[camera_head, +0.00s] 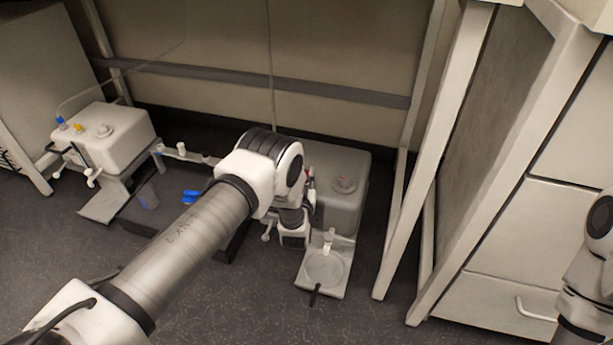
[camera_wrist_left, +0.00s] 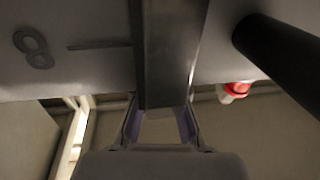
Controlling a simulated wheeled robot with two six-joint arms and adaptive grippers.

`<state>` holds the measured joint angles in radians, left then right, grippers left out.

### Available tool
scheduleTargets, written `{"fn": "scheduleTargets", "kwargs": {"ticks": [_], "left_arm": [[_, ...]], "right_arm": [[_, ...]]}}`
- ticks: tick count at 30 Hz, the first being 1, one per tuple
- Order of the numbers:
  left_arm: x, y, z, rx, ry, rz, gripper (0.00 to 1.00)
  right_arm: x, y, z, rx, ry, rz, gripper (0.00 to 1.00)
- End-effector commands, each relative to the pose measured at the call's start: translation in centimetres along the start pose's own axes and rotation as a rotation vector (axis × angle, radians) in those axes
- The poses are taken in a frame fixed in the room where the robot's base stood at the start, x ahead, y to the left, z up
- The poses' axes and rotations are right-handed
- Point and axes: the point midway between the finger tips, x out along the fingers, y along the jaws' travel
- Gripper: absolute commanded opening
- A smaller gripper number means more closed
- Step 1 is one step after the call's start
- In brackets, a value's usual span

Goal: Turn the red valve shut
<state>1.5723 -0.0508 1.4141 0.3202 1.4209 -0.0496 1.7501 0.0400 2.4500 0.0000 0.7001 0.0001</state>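A small red valve part (camera_head: 311,183) shows at the front of the right white tank (camera_head: 345,195) in the head view, mostly hidden behind my left arm. In the left wrist view a red and white valve piece (camera_wrist_left: 237,90) sits right of the fingers, apart from them. My left gripper (camera_wrist_left: 161,122) has its two fingers spread, with a gap between them. A grey metallic bar (camera_wrist_left: 170,50) lies ahead of the fingers; I cannot tell whether they touch it. In the head view the left fingertips are hidden by the wrist. My right gripper is out of view.
Another white tank (camera_head: 115,140) with blue and yellow fittings stands at the left. A dark tray (camera_head: 140,215) lies between the tanks. A stand with a round plate (camera_head: 325,268) is in front of the right tank. Table legs (camera_head: 440,150) and drawers (camera_head: 530,240) bound the right side.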

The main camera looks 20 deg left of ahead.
Motion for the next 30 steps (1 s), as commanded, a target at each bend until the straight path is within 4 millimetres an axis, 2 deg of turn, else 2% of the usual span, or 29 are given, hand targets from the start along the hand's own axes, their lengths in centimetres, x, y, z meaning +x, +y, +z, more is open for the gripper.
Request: {"fn": "scheduleTargets", "kwargs": {"ticks": [8, 15, 24, 25, 27, 30], "left_arm": [[0.0, -0.1, -0.1, 0.001, -0.001, 0.017, 0.00], [0.0, -0.1, -0.1, 0.001, -0.001, 0.165, 0.00], [0.0, 0.0, 0.1, 0.000, -0.001, 0.189, 0.00], [0.0, 0.0, 0.1, 0.000, -0.001, 0.189, 0.14], [0.0, 0.0, 0.1, 0.000, -0.001, 0.188, 0.36], [0.0, 0.0, 0.1, 0.000, -0.001, 0.188, 0.36]], "right_arm": [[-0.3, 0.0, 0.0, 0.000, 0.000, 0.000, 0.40], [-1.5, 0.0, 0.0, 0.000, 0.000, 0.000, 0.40], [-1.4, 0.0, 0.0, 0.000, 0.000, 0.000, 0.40], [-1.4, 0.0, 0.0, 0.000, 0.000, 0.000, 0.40], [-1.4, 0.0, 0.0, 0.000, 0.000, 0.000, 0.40], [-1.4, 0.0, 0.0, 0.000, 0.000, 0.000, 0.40]]}}
